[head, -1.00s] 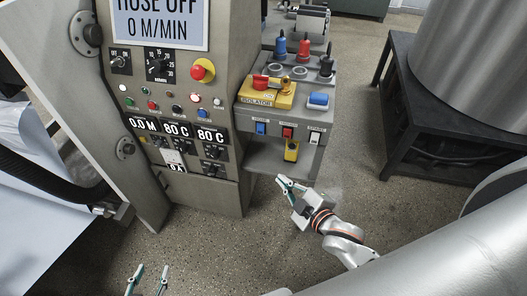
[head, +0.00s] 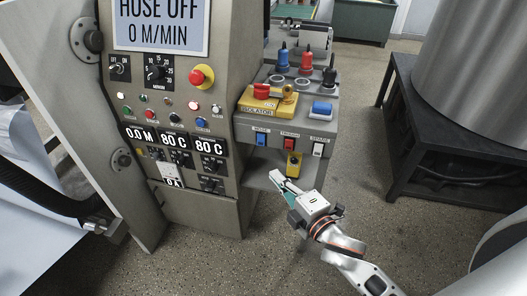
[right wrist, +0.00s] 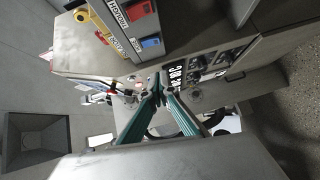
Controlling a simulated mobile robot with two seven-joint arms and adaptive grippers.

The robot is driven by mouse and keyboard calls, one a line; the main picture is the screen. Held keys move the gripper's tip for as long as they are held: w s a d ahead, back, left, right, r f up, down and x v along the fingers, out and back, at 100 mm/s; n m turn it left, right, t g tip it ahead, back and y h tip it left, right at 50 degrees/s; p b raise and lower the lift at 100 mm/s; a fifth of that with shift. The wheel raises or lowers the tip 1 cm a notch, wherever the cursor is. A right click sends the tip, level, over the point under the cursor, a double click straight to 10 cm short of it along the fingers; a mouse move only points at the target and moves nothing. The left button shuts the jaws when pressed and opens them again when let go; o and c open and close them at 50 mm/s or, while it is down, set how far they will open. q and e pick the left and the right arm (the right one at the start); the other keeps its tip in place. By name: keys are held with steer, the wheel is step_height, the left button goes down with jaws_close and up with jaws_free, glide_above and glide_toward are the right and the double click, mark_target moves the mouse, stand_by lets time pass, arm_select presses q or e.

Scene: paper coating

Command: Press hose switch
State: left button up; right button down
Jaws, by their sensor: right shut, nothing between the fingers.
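A row of rocker switches sits on the front of the grey side console: a blue one (head: 261,139) at the left, a red one (head: 289,143) in the middle and a white one (head: 318,149) at the right. Their small labels are hard to read; the right one seems to say SPARE. The display (head: 160,22) reads HOSE OFF, 0 M/MIN. My right gripper (head: 278,178) is shut and empty, below and apart from the switches. In the right wrist view its teal fingers (right wrist: 156,88) meet, with the blue switch (right wrist: 150,42) above them. My left gripper is out of view.
A yellow isolator box (head: 258,107) with a red handle and a blue button (head: 321,108) lie on the console top. A black stand (head: 400,175) with a large drum is at the right. Open floor lies between.

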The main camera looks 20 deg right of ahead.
steer(key=b, duration=0.1)
glide_toward(259, 145)
steer(key=w+a, duration=0.3)
steer(key=a, duration=0.1)
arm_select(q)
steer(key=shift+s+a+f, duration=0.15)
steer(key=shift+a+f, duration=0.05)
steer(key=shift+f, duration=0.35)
arm_select(e)
steer(key=w+d, duration=0.2)
steer(key=w, duration=0.1)
steer(key=shift+d+f, duration=0.15)
steer(key=shift+f, duration=0.05)
steer(key=shift+w+d, duration=0.15)
steer(key=shift+w, duration=0.05)
steer(key=shift+f, duration=0.1)
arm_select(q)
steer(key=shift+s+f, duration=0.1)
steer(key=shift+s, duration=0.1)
